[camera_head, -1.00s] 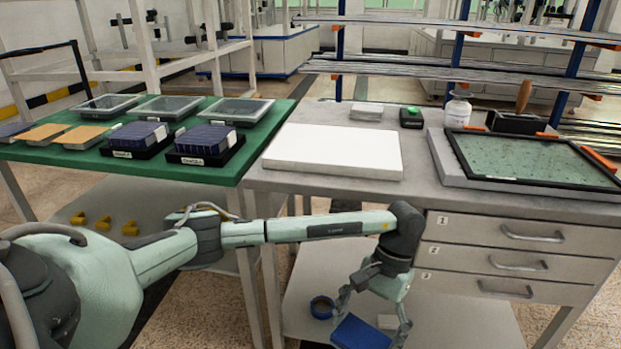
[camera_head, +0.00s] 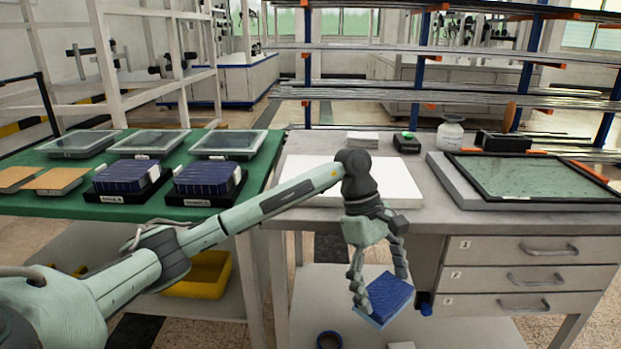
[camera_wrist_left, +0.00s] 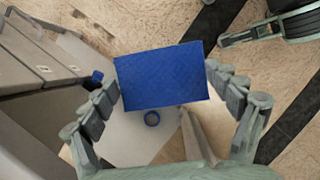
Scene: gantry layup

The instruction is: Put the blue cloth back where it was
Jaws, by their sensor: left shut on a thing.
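The blue cloth (camera_head: 390,297) is a flat, folded rectangle. My left gripper (camera_head: 382,283) is shut on it, with a finger at each side, and holds it tilted in the air in front of the table, above the lower shelf. In the left wrist view the cloth (camera_wrist_left: 160,76) spans the space between the two fingers of the left gripper (camera_wrist_left: 162,88). My right gripper is not in view.
A white board (camera_head: 408,188) lies on the grey table, partly behind my left arm. A dark framed glass panel (camera_head: 535,178) lies at right above drawers (camera_head: 535,250). The lower shelf (camera_head: 300,305) carries a blue ring (camera_head: 330,341). A yellow bin (camera_head: 205,275) stands under the green table.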

